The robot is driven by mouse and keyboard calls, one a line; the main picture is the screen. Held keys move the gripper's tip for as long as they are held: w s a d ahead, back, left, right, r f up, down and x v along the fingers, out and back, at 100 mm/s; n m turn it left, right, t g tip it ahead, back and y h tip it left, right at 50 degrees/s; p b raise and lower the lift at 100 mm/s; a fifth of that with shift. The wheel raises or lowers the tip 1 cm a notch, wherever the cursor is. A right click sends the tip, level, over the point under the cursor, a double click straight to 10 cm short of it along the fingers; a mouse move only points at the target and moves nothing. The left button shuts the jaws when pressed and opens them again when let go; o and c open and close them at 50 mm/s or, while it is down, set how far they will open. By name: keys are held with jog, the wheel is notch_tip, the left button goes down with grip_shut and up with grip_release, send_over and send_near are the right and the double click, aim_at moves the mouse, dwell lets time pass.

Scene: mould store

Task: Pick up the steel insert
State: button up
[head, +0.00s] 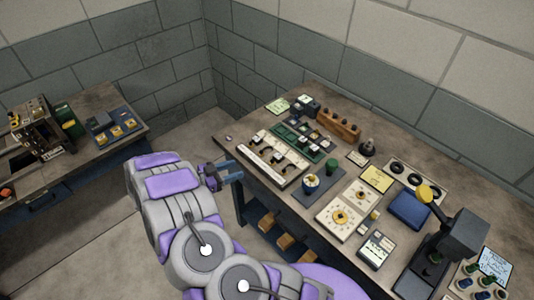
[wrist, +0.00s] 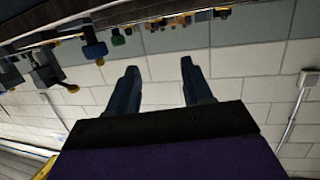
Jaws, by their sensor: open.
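My gripper (head: 232,168) is in front of the workbench (head: 262,192), by its left front edge. In the wrist view my gripper (wrist: 160,66) has its two fingers apart with only pale block wall between them, so it is open and empty. A pale rack (head: 273,157) holding several small dark and metallic pieces lies on the bench near the gripper. A green tray (head: 304,141) with small parts lies behind it. I cannot tell which small piece is the steel insert.
Another table (head: 75,155) with machinery stands at left. Floor between is clear.

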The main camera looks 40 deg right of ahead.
send_near(276, 157)
jog(key=x, duration=0.2)
jog(key=shift+s+d+r+b, duration=0.15)
jog(key=shift+s+d+b, duration=0.05)
jog(key=shift+d+b, duration=0.25)
jog(key=shift+w+f+b+x, duration=0.1)
jog(key=shift+b+x, duration=0.1)
jog(key=shift+x, duration=1.45)
jog(key=shift+w+f+b+x, duration=0.1)
jog(key=shift+f+b+x, duration=0.1)
jog(key=shift+x, duration=1.45)
jog(key=shift+a+r, duration=0.15)
jog(key=shift+a, duration=0.3)
jog(key=shift+c, duration=1.3)
grip_shut()
